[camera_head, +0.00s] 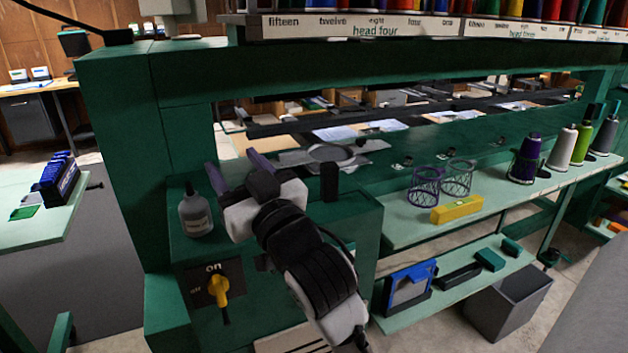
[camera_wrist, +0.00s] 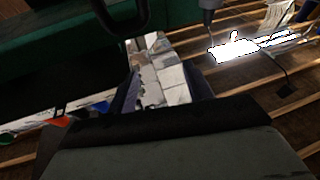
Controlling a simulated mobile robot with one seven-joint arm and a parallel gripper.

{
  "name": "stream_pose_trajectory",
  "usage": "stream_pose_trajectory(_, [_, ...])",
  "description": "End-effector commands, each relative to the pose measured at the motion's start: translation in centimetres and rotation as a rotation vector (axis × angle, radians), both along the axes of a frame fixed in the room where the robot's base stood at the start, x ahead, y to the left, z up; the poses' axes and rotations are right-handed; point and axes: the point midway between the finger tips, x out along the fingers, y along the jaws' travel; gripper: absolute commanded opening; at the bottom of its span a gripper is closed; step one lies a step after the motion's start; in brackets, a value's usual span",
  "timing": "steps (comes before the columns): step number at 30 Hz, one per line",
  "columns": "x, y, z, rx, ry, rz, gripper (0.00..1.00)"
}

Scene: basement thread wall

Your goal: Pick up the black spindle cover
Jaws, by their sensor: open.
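A small upright black cylinder (camera_head: 329,182), which looks like the black spindle cover, stands on top of the green machine housing (camera_head: 352,222). My gripper (camera_head: 238,170) is over the left part of the same housing, to the left of the black cylinder and apart from it. Its two purple-grey fingers are spread, with nothing visible between them. In the wrist view my gripper (camera_wrist: 165,90) shows open fingers, with light papers or boxes seen beyond. I cannot make out the cover for sure in the wrist view.
A grey bottle (camera_head: 195,214) stands left of my gripper on the housing. A yellow switch (camera_head: 219,288) is on its front. A green beam (camera_head: 370,78) crosses above. The right shelf holds a yellow level (camera_head: 457,209), mesh cups (camera_head: 426,186) and thread cones (camera_head: 562,147).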

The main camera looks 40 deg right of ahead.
Motion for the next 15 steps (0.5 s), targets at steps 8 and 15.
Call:
stream_pose_trajectory(8, [-8.0, -10.7, -3.7, 0.085, 0.205, -0.247, 0.51])
stream_pose_trajectory(15, [-11.1, -13.5, -4.9, 0.127, 0.272, -0.322, 0.51])
